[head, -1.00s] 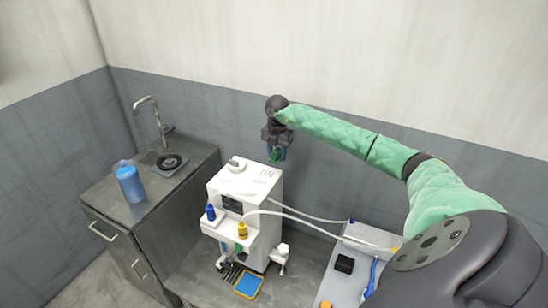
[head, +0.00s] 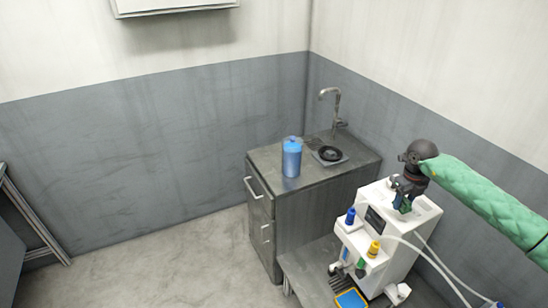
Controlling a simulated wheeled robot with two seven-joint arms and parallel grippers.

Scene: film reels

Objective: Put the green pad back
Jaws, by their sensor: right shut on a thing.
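My right gripper (head: 404,194) is at the end of the green-sleeved arm coming in from the right. It points down over the top of the white machine (head: 418,219). It is shut on a small dark green thing, likely the green pad (head: 403,205), which is mostly hidden by the fingers. I cannot tell whether it touches the machine's top. Another small green part (head: 361,264) shows on the machine's front, below the yellow-capped fitting. My left gripper is not in view.
A blue fitting (head: 350,216) and a yellow one (head: 374,249) stand on the machine's front ledge. Pale hoses (head: 437,262) run right. A blue bottle (head: 291,160) stands on the sink cabinet (head: 268,158). Floor at left is clear.

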